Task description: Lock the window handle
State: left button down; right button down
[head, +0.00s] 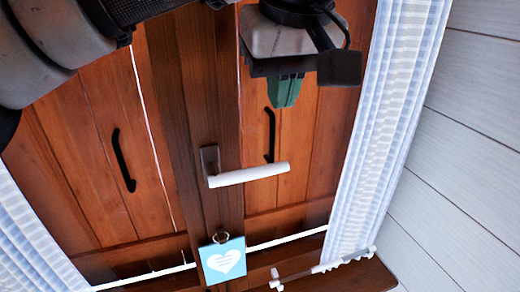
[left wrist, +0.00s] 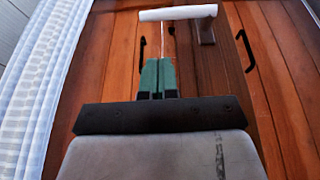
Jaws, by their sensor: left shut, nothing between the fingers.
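The window handle (head: 248,174) has a white bar on a dark mounting plate fixed to the brown middle post. In the head view the bar sticks out to the right, close to level, tilted slightly. My left gripper (head: 286,100) is above the bar in the picture, with its green fingers closed together and empty, apart from the handle. In the left wrist view the handle (left wrist: 178,13) crosses the top of the picture, beyond the closed fingertips of my left gripper (left wrist: 158,63). My right gripper is not in view.
Orange-brown wooden panels carry two black pulls (head: 122,160) (head: 270,135). A blue tag with a white heart (head: 223,261) hangs from a ring below the handle in the picture. A white-blue curtain (head: 385,130) hangs at the right, with another at the lower left. Pale boards (head: 470,130) line the right.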

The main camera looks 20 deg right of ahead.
aim_at(263, 170)
pick_arm(q)
jog(key=shift+w+a+r, duration=0.1)
jog(key=shift+a+r, duration=0.15)
jog(key=shift+r, duration=0.1)
jog(key=p+x, duration=0.2)
jog(key=x, duration=0.4)
jog(key=p+x, duration=0.1)
jog(key=x, duration=0.6)
jog(key=shift+a+p, duration=0.2)
jog(key=shift+p, duration=0.15)
jog(key=shift+f, duration=0.6)
jog(key=shift+w+f, duration=0.1)
